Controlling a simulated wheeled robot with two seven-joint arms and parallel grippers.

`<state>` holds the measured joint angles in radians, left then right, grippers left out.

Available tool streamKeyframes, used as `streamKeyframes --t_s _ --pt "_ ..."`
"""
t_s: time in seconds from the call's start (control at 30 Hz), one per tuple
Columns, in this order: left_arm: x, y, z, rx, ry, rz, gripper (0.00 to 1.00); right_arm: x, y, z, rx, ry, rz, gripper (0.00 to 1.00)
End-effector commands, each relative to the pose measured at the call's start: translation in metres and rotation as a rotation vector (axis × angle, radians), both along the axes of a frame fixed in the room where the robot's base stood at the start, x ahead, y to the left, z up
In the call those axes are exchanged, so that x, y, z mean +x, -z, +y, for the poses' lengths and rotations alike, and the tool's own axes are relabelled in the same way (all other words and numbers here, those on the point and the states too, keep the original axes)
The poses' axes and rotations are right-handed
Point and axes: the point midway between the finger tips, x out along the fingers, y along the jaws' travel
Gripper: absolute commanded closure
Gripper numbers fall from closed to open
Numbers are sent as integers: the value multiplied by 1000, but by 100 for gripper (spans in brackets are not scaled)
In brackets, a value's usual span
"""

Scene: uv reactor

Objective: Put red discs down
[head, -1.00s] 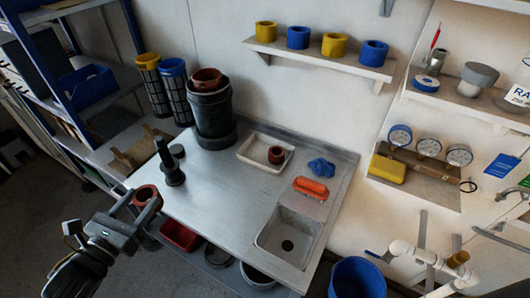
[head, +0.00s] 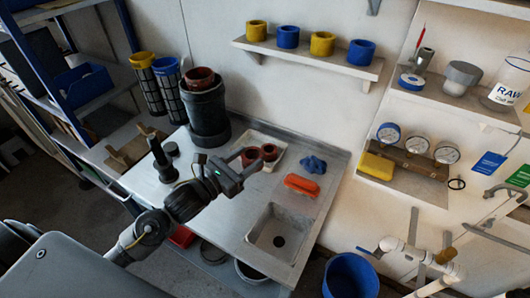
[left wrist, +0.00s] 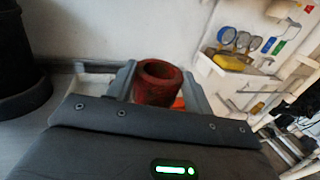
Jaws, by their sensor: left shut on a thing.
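My left gripper (head: 248,160) is shut on a red disc (head: 251,156), a thick ring with a hole. The held disc also shows between the fingers in the left wrist view (left wrist: 158,84). The gripper is over the near left side of a white tray (head: 249,133) on the steel bench. A second red disc (head: 268,152) sits in the tray, just right of the held one. I cannot tell whether the held disc touches the tray. My right gripper is in neither view.
A blue cloth (head: 313,164), an orange object (head: 301,184) and a sink (head: 275,235) lie to the right. A dark upright post (head: 159,155) stands at the bench's left.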

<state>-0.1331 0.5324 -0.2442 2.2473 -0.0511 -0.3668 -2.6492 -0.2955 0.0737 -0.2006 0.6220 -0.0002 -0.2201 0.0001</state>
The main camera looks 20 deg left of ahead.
Motion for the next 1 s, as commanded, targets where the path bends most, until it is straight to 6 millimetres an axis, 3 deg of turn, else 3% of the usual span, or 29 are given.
streamKeyframes --t_s 0.1,0.23,0.4,0.63,1.0 --pt "43 6 -1 1 -94 1 75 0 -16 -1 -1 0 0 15" --pt "75 18 1 3 -185 -1 75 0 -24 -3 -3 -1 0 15" --pt "93 27 4 1 -256 0 75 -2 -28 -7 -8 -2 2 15" --pt "102 32 12 2 -267 -1 75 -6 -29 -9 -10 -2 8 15" --pt "166 73 73 0 -268 2 75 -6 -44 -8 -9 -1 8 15"
